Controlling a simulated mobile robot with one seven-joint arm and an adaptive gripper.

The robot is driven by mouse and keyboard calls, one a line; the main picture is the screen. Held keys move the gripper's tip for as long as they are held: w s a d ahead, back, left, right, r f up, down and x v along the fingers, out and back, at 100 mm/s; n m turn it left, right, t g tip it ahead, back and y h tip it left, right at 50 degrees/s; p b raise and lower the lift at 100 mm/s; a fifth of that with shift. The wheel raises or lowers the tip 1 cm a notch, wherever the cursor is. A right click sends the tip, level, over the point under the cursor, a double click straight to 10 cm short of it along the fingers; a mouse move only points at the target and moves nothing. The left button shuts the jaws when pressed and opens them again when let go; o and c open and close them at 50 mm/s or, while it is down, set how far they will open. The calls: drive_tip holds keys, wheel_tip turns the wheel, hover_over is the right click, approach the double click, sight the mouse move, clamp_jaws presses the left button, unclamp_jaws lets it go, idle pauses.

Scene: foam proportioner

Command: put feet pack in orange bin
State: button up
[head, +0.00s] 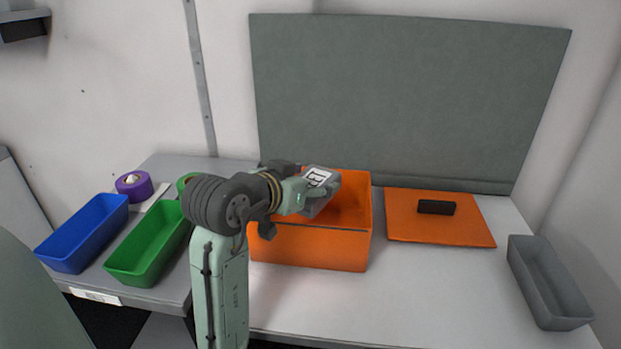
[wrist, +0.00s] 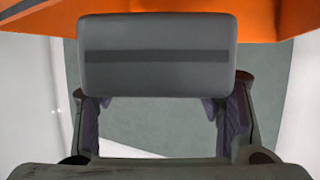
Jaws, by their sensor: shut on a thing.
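The feet pack (head: 322,181) is a grey block with a white label and dark lettering. My gripper (head: 303,194) is shut on it and holds it at the orange bin's opening, on the left side. How far the pack is inside the rim I cannot tell. In the wrist view the pack (wrist: 158,40) is grey with a dark stripe, between the two fingers of my gripper (wrist: 160,92). The orange bin (head: 310,248) is an open box on the table; my arm hides its left part. Its orange wall also shows in the wrist view (wrist: 262,18).
An orange lid (head: 415,227) with a black handle (head: 436,207) lies right of the bin. A grey tray (head: 548,285) stands at far right. Blue (head: 82,235) and green (head: 148,243) trays and purple tape (head: 133,186) are at left. A grey panel (head: 400,95) stands behind.

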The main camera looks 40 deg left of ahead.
drive_tip(key=shift+f, duration=0.35)
drive_tip(key=o, duration=1.3)
drive_tip(key=shift+r, duration=0.1)
drive_tip(key=shift+c, duration=0.2)
drive_tip(key=shift+r, duration=0.25)
drive_tip(key=b+v, duration=0.1)
drive_tip(key=v, duration=1.1)
drive_tip(key=shift+b, duration=0.4)
drive_tip(key=shift+d, duration=0.1)
